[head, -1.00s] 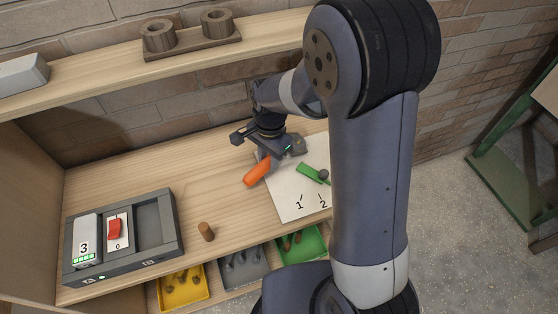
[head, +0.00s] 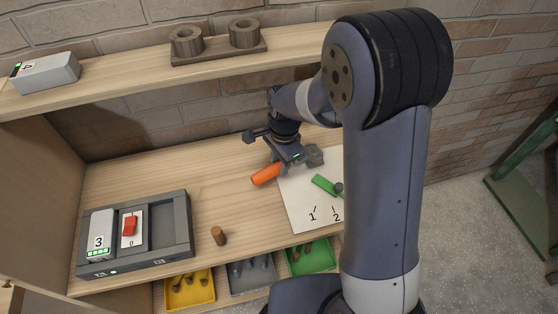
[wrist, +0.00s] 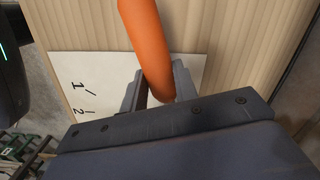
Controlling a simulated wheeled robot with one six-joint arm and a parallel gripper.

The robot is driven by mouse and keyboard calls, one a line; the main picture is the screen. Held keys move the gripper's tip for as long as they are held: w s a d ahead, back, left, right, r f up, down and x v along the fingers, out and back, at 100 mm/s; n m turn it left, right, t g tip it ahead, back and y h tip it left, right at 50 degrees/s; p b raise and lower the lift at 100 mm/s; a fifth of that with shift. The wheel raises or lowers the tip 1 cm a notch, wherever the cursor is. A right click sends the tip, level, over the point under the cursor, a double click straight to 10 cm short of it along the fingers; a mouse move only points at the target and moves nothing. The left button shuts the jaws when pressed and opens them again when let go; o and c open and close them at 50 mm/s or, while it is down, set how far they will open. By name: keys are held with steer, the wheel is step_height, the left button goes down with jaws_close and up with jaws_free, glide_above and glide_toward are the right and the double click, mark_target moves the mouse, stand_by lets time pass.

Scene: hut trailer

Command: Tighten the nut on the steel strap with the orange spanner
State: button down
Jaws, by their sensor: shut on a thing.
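The orange spanner (head: 266,174) shows as an orange handle over the bench, sticking out to the left of my gripper (head: 284,165). In the wrist view the orange handle (wrist: 148,40) runs down between the two fingers of my gripper (wrist: 158,85), which is shut on it. The spanner's jaw end is hidden or cannot be told from the gripper. A grey rounded shape (head: 314,157) shows just right of the gripper; I cannot tell what it is. I cannot make out the steel strap or its nut in either view.
A white card (head: 300,208) marked 1 and 2 lies on the bench, with a green tool (head: 325,184) on it. A grey case (head: 135,237) stands left, a wooden peg (head: 218,236) near the front edge. Yellow (head: 190,290), grey and green trays sit below. A shelf hangs above.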

steer(key=shift+r, duration=0.1)
step_height(320, 180, up, 8)
steer(key=p, duration=0.6)
steer(key=shift+r+p, duration=0.25)
steer(key=shift+p, duration=0.1)
steer(key=shift+f, duration=0.1)
